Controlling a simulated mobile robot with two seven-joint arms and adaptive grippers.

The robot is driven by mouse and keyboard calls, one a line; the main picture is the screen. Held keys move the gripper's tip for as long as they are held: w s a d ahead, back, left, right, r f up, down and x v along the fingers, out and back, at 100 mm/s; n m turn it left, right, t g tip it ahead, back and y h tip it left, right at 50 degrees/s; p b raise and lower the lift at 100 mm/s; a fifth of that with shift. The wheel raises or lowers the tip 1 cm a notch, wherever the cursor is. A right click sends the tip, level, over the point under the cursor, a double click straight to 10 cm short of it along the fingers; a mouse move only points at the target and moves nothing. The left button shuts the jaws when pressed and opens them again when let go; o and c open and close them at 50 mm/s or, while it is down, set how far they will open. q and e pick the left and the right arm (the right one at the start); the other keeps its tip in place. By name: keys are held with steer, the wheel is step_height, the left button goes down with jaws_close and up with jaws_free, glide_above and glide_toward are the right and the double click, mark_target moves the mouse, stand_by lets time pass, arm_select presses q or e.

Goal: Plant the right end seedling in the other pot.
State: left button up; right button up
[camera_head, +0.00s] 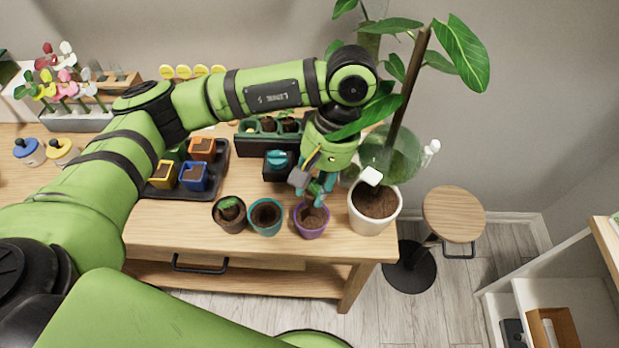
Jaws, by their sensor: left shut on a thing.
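My left gripper (312,194) points down over the purple pot (311,233), shut on a small green seedling (314,188), mostly hidden by the fingers. The seedling is at or just above the pot's mouth; I cannot tell whether it touches the soil. The teal pot (265,230), left of the purple one, holds bare dark soil. A dark green seedling tray (250,147) with several cells stands behind, partly hidden by my arm. My right gripper is not in view.
A dark pot (230,228) with a green plant stands left of the teal pot. A large plant in a white pot (370,221) stands close right of the gripper. A black tray (217,180) holds small coloured pots. The wooden bench (170,228) is clear at its front left.

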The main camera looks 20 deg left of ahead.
arm_select(q)
steer(key=shift+f, duration=0.7)
steer(key=shift+f+b, duration=0.85)
steer(key=shift+f, duration=0.95)
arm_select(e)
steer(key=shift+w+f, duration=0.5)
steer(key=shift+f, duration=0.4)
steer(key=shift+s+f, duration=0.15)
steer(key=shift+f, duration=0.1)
arm_select(q)
steer(key=shift+r+b, duration=0.1)
steer(key=shift+b, duration=0.95)
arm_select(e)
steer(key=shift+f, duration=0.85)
arm_select(q)
steer(key=shift+f+b, duration=1.2)
steer(key=shift+b, duration=0.25)
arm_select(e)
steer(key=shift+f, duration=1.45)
arm_select(q)
steer(key=o, duration=0.9)
steer(key=shift+c, duration=0.2)
